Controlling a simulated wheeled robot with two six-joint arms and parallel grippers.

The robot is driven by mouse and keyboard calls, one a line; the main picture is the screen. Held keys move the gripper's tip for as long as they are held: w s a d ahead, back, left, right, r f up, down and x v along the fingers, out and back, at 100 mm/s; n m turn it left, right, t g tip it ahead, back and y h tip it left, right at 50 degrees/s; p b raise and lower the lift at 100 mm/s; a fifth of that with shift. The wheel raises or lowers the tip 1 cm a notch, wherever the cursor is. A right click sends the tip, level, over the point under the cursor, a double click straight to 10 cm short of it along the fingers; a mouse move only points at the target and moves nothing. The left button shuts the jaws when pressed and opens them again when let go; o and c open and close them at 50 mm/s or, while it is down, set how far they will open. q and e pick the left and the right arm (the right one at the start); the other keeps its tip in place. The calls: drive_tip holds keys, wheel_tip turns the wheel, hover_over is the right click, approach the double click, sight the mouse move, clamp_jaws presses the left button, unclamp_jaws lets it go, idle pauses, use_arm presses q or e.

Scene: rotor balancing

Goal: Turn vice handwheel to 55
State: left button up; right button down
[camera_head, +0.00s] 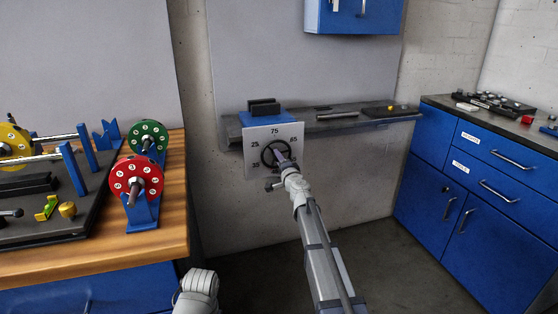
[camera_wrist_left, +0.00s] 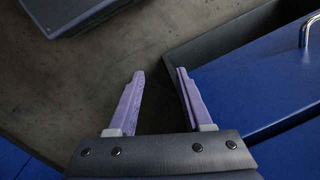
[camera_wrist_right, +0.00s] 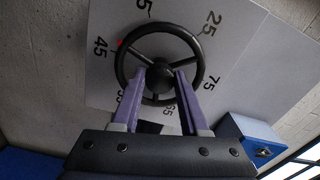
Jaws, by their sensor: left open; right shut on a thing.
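The vice handwheel (camera_head: 268,155) is a dark spoked wheel on a white numbered dial plate (camera_head: 250,166), at the front of the blue vice (camera_head: 250,119). In the right wrist view, the handwheel (camera_wrist_right: 201,60) has a red mark on its rim, at the upper left near the 45. Numbers 25 and 75 also show; others are partly hidden by the wheel and fingers. My right gripper (camera_head: 285,160) is shut on the handwheel; its fingers (camera_wrist_right: 163,75) lie either side of the hub. My left gripper (camera_wrist_left: 160,73) is open and empty above the floor.
A wooden bench (camera_head: 100,262) at left carries red (camera_head: 121,174) and green (camera_head: 137,137) rotor discs. The vice sits on a grey wall shelf (camera_head: 350,124). Blue cabinets (camera_head: 425,157) stand at right, and a blue wall cabinet (camera_head: 365,17) hangs above. Floor between is clear.

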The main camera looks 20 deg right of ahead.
drive_tip(key=shift+s+n, duration=0.1)
drive_tip(key=shift+n, duration=7.7)
drive_tip(key=shift+c, duration=2.1)
unclamp_jaws()
drive_tip(key=s, duration=0.7)
drive_tip(key=shift+s+d, duration=0.15)
drive_tip(key=shift+s, duration=0.2)
